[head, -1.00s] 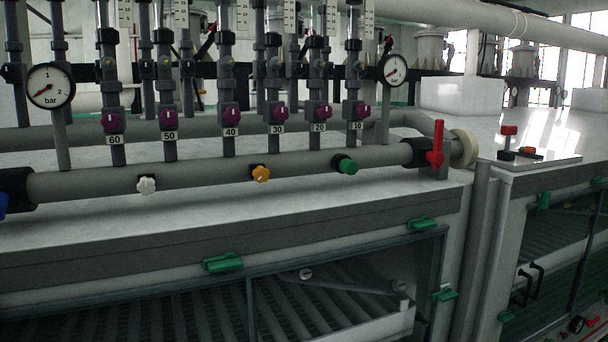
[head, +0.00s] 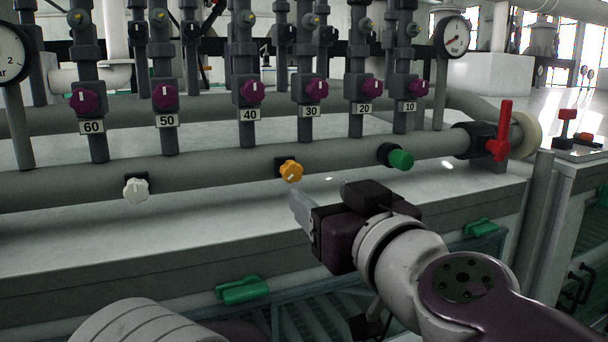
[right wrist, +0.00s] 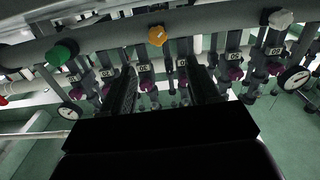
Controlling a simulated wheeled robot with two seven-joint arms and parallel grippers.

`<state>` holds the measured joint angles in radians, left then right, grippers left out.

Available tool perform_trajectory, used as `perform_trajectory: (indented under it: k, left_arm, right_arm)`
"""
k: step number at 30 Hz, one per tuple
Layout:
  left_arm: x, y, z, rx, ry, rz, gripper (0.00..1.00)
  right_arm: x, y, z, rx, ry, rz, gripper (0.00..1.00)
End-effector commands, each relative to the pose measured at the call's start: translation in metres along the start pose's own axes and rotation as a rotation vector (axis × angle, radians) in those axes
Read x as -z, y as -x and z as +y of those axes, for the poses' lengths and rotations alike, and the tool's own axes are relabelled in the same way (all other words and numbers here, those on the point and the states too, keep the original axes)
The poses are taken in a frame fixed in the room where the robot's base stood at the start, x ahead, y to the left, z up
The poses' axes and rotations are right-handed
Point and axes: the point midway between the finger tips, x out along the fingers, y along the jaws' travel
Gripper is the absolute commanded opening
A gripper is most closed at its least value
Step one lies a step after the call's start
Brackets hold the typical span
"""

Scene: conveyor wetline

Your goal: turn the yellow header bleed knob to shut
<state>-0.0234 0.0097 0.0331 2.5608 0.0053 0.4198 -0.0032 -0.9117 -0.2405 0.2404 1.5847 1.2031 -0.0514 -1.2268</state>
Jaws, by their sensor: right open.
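The yellow knob (head: 291,171), lobed with a small pale mark, sits on a black stub on the front of the grey horizontal header pipe (head: 225,172). In the head view it is between the white knob (head: 136,190) and the green knob (head: 401,159). My right gripper (head: 300,210) is just below and in front of the yellow knob, apart from it. In the right wrist view the two dark fingers stand apart with nothing between them, and the yellow knob (right wrist: 157,36) shows beyond them. My left gripper is not in view.
Purple valves (head: 252,92) with number tags stand in a row above the header. A red lever (head: 502,132) is at its right end, and a round gauge (head: 453,37) stands behind. The pale ledge (head: 60,232) below the header is clear.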

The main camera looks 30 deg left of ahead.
Motion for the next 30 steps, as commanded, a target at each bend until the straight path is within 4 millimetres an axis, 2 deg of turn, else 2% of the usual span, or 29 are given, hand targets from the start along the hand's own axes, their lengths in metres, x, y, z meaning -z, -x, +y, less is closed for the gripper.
perform_trajectory:
  k: [1, 6, 12, 17, 24, 25, 27, 30]
  left_arm:
    - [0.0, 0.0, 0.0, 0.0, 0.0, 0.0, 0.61]
    - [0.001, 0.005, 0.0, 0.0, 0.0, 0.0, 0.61]
    - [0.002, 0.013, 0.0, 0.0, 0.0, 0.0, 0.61]
    - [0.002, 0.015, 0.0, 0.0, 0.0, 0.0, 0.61]
    - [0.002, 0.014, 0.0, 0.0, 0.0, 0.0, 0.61]
    - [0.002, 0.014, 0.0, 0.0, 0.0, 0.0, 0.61]
    - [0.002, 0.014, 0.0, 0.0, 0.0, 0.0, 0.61]
    - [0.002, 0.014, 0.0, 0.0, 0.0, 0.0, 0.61]
  right_arm:
    - [-0.003, -0.014, 0.0, -0.001, 0.0, -0.007, 0.61]
    - [-0.002, -0.059, 0.0, -0.001, -0.001, -0.006, 0.61]
    - [-0.001, -0.092, 0.0, 0.0, -0.001, -0.005, 0.61]
    - [-0.002, -0.102, 0.0, 0.0, -0.001, -0.004, 0.61]
    - [-0.003, -0.103, 0.0, 0.0, -0.001, -0.005, 0.61]
    - [-0.003, -0.103, 0.0, 0.0, -0.001, -0.004, 0.54]
    - [-0.003, -0.103, 0.0, 0.0, -0.001, -0.004, 0.32]
    - [-0.003, -0.103, 0.0, 0.0, -0.001, -0.004, 0.05]
